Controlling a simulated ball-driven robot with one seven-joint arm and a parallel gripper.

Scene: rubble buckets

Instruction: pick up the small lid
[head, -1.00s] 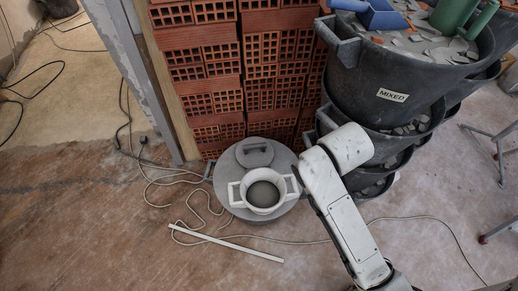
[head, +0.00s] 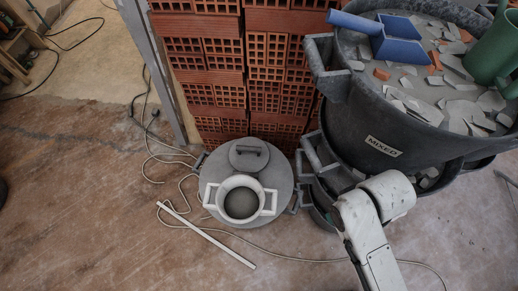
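A small round grey lid (head: 249,155) with a dark bar handle lies on top of a larger round grey lid or bucket top (head: 284,187) in front of the brick stack. A white pot (head: 240,200) with two side handles and a grey inside stands on the same round top, just in front of the small lid. My white arm shows at the lower right, to the right of the round top. My gripper is not visible in the head view, so its state is hidden.
A large dark bucket marked MIXED (head: 385,147) stands on the right, filled with rubble, a blue scoop (head: 398,42) and a green container (head: 492,55). Red hollow bricks (head: 270,70) stand behind. A white strip (head: 205,235) and a cable lie on the floor. The front left floor is clear.

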